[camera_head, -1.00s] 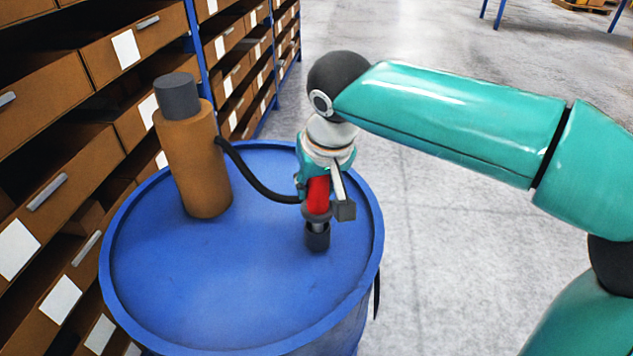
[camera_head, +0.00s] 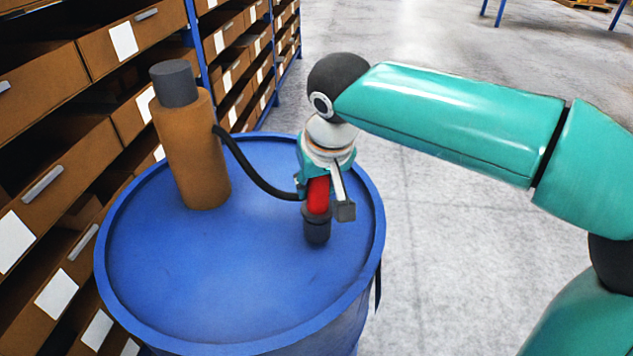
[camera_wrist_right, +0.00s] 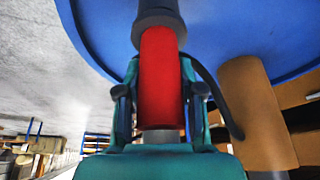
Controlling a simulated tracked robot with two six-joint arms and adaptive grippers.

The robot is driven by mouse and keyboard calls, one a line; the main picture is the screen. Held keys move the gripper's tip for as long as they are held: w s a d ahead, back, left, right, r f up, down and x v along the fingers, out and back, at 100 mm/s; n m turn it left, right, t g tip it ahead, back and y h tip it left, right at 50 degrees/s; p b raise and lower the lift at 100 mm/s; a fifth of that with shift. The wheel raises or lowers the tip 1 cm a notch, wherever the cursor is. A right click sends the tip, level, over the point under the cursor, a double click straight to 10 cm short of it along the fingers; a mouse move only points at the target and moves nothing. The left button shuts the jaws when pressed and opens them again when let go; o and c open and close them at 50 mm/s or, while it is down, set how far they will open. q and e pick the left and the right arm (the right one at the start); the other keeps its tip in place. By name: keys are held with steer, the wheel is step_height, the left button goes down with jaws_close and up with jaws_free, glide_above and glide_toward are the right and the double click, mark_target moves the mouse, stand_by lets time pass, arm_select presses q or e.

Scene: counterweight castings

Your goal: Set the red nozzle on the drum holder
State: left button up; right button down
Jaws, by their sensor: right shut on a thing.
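The red nozzle (camera_head: 318,196) is upright, its dark collar at the lower end. It also shows large in the right wrist view (camera_wrist_right: 160,75). My right gripper (camera_head: 322,186) is shut on it, with a finger on either side in the right wrist view (camera_wrist_right: 161,95). The drum holder (camera_head: 317,233), a short dark cylinder, stands on the near right part of the blue drum lid. The nozzle's collar meets the holder's top, with no gap visible; its tip is hidden inside. My left gripper is not in view.
The blue drum (camera_head: 190,290) carries a brown pump cylinder (camera_head: 190,150) with a grey cap. A black hose (camera_head: 250,172) runs from it to the nozzle. Shelves with brown bins (camera_head: 65,160) stand close on the left. The floor right of the drum is clear.

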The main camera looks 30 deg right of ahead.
steer(key=shift+f+b, duration=0.4)
steer(key=shift+f, duration=0.1)
steer(key=c, duration=0.7)
jaws_free()
steer(key=shift+o, duration=0.2)
steer(key=v, duration=1.2)
